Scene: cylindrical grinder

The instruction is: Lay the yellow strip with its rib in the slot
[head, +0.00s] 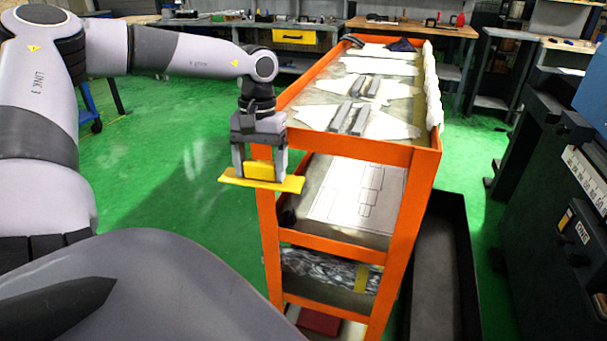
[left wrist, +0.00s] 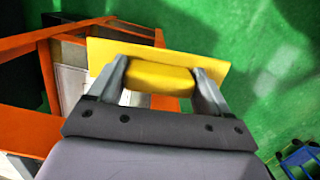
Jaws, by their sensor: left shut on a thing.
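The yellow strip (head: 232,178) is a flat plate with a raised yellow block on it. In the left wrist view the strip (left wrist: 205,62) lies across both fingertips of the gripper (left wrist: 160,80). Two grey bars (head: 351,117) lie side by side with a narrow gap between them on the cart's top; I cannot tell whether this gap is the slot. The strip's underside and rib are hidden. My right gripper is not in view.
The orange cart (head: 352,145) has a raised rim and several shelves. White sheets (head: 390,126) and a dark cloth (head: 402,45) lie on top. A dark machine (head: 550,160) stands at the right. Green floor (head: 165,160) is free left of the cart.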

